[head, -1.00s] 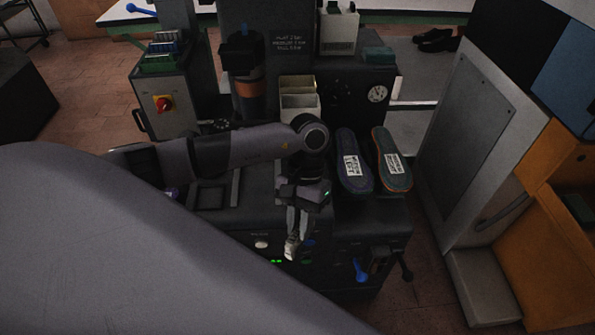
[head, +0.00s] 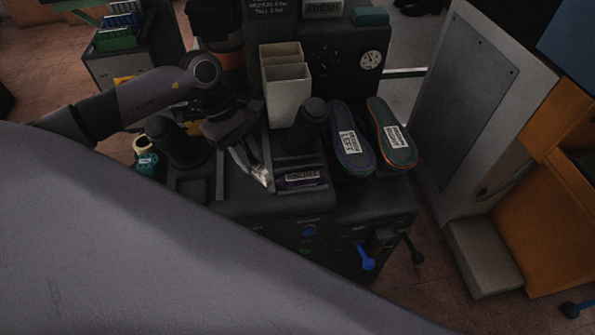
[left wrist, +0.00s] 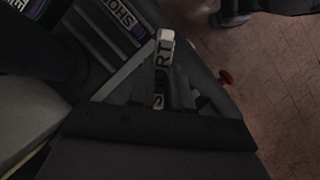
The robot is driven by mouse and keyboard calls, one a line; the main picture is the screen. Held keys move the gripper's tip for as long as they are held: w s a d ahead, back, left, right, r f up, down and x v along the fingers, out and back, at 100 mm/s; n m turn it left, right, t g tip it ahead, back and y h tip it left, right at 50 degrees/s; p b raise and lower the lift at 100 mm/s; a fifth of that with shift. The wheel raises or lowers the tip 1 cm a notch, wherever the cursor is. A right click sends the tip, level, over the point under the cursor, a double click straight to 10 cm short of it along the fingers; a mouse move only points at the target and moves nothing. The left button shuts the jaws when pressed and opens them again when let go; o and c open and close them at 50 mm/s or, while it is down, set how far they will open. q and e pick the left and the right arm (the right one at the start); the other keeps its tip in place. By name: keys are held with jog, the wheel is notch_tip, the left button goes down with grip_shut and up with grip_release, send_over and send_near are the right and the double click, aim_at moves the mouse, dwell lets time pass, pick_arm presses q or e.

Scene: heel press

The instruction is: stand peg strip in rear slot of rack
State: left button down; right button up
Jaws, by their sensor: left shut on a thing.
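My left gripper (head: 258,176) is over the dark top of the press, left of a tray. It is shut on a narrow, pale-ended strip that hangs between its fingers, and I take this to be the peg strip. In the left wrist view the strip (left wrist: 161,75) has the label SHORT along it, and the left gripper's fingers (left wrist: 166,40) close in on both sides. A tall beige two-compartment holder (head: 288,100), possibly the rack, stands behind the gripper. One compartment is behind the other, and their insides are mostly hidden. My right gripper is not in view.
A dark tray (head: 322,165) with a purple-labelled piece (head: 301,180) lies right of the gripper. A black cylinder (head: 312,115) stands behind it. Two insoles (head: 349,140) lie further right. Another black cylinder (head: 175,145) and a teal bottle (head: 146,158) stand left.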

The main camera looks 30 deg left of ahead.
pick_arm(q)
jog(key=a+n+b, duration=0.1)
jog(key=n, duration=0.1)
jog(key=a+n+t+b, duration=0.1)
jog(key=a+n, duration=0.1)
jog(key=w+a+r+n+t+b, duration=0.1)
jog(key=n, duration=0.2)
jog(key=shift+a, duration=0.15)
jog(key=w+d+f+n, duration=0.1)
jog(key=w+d, duration=0.1)
jog(key=w+d+f+n, duration=0.1)
jog(key=w+d, duration=0.1)
jog(key=w+d+f+n+t+y, duration=0.1)
jog(key=w+d+f, duration=0.1)
jog(key=w+d, duration=0.1)
jog(key=shift+d, duration=0.1)
jog(key=shift+w+d+f, duration=0.45)
jog(key=shift+d+f, duration=0.15)
jog(key=shift+d, duration=0.05)
jog(key=shift+w+d+f, duration=0.45)
jog(key=shift+d+f, duration=0.15)
jog(key=shift+f+b, duration=0.2)
jog(key=shift+b, duration=0.2)
jog(key=c, duration=1.3)
grip_release()
jog(key=shift+r, duration=0.1)
jog(key=shift+c, duration=0.2)
